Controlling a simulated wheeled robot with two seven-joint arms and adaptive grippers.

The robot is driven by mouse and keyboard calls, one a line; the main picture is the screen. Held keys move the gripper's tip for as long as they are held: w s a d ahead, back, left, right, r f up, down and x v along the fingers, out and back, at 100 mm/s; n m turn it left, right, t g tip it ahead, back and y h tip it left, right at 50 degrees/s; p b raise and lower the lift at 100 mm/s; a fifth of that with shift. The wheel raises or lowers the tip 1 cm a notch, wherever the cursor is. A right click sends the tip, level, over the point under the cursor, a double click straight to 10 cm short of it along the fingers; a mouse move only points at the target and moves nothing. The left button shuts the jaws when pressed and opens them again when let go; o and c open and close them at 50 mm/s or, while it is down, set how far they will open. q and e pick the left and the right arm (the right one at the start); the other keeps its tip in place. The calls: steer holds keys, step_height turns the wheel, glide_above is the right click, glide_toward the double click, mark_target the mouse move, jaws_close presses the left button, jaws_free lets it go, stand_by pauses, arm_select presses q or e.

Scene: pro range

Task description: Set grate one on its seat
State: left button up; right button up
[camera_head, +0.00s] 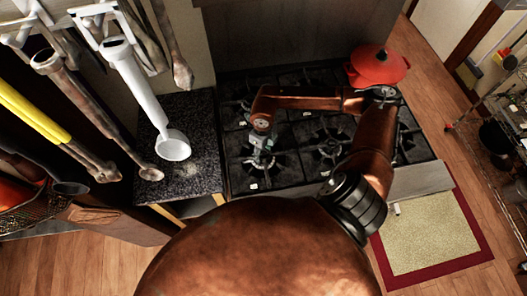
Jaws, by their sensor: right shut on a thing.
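The stove (290,182) stands ahead of me with a dark cooktop, several black grates and pale burners. My right arm reaches in from the right across the cooktop. My right gripper (262,150) points down over the left front part of the stove, above a burner (258,162). It is shut on a dark grate, whose outline is hard to tell from the black cooktop. Whether that grate touches the cooktop cannot be told. My left gripper is not in view.
A red lidded pot (376,68) stands at the stove's back right. A granite counter (190,112) adjoins the stove on the left. Long ladles and spoons, including a white ladle (172,146), hang at the left. A red-bordered rug (430,235) lies at the right.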

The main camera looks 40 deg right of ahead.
steer(key=o, duration=1.2)
steer(key=shift+f, duration=0.1)
step_height(320, 180, up, 12)
steer(key=shift+r, duration=0.1)
